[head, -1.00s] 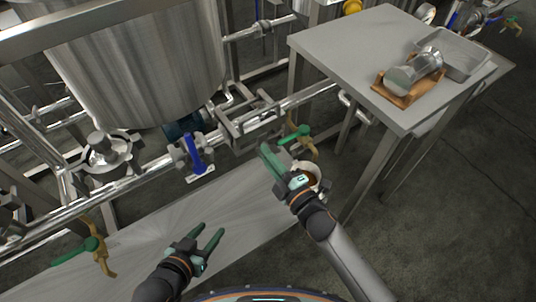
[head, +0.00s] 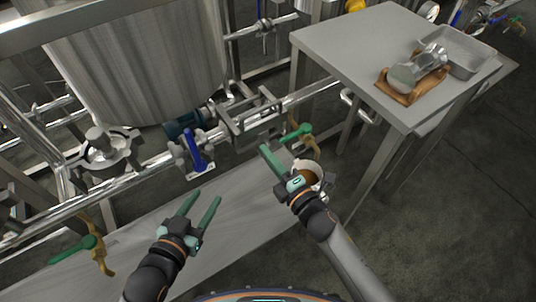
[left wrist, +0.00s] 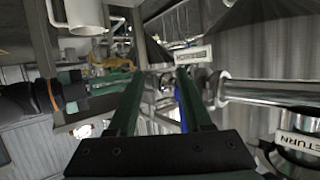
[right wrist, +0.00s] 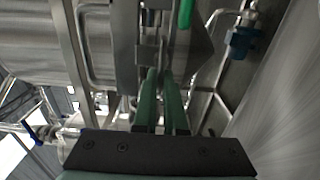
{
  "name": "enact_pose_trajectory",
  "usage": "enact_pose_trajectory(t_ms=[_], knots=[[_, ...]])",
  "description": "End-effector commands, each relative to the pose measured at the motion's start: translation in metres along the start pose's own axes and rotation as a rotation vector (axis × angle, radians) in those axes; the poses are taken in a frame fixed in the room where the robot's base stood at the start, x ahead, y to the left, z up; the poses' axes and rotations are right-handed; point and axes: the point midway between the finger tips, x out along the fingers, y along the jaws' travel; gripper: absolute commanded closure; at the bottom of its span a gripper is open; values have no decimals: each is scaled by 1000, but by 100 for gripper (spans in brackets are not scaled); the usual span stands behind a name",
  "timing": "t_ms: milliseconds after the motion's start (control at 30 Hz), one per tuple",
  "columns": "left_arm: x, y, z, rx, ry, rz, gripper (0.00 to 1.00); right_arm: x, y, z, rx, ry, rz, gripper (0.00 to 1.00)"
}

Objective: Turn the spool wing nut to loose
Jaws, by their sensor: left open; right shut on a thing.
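I cannot make out the spool wing nut for certain in any view. The steel pipe line (head: 140,175) runs under the tank, with a blue-lever valve (head: 196,157) and a green-handled valve (head: 298,133) along it. My left gripper (head: 206,196) is open and empty, in front of and below the blue lever; its spread fingers show in the left wrist view (left wrist: 158,75), with pipework beyond. My right gripper (head: 268,150) is in front of the pipe, left of the green-handled valve. In the right wrist view (right wrist: 160,75) its fingers are close together on something thin that I cannot identify.
A white-rimmed cup-like thing (head: 314,166) is beside the right gripper. A green-handled valve (head: 75,248) is at lower left.

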Motion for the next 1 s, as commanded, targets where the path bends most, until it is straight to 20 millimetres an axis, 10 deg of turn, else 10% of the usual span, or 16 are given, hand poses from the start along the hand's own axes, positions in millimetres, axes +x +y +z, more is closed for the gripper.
enact_pose_trajectory(t_ms=[167,433,867,1000], knots=[[0,0,0,0,0,0,50,-1,-2,5,0,-11,-7,100],[0,0,0,-1,0,0,50,0,-1,4,1,-8,-4,61],[-1,1,3,-8,-22,3,50,-14,0,1,3,-3,-2,61],[-4,7,33,-33,-126,14,50,-41,0,2,4,-5,-5,61]])
